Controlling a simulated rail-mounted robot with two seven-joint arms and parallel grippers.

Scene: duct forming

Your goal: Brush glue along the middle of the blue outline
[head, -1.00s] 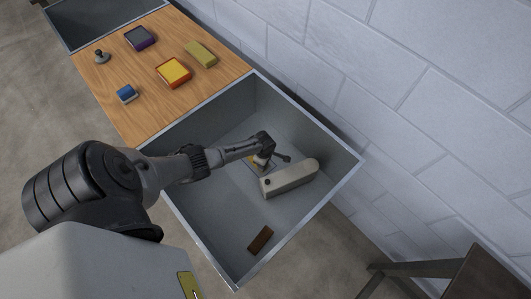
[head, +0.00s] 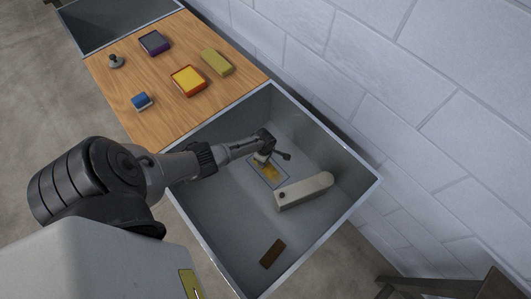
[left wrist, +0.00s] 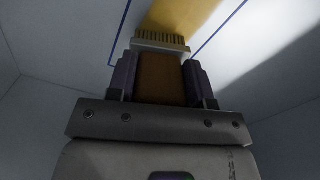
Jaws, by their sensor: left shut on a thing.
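The blue outline (head: 285,183) is a rectangle on the floor of the grey metal duct (head: 230,230). A yellow glue strip (head: 270,173) lies inside it, and the strip also shows in the left wrist view (left wrist: 185,15). My left gripper (head: 262,157) is over the far end of the outline. In the left wrist view my left gripper (left wrist: 160,78) is shut on the brown handle of a brush (left wrist: 160,42). The bristles are at the glue strip, between two blue lines. Whether they touch the floor is hard to tell. My right gripper is not in view.
A beige rounded block (head: 304,191) lies close beside the outline. A brown block (head: 272,253) lies near the duct's front corner. Duct walls surround the arm. The wooden table (head: 125,70) holds several small items, including an orange-yellow tray (head: 188,81).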

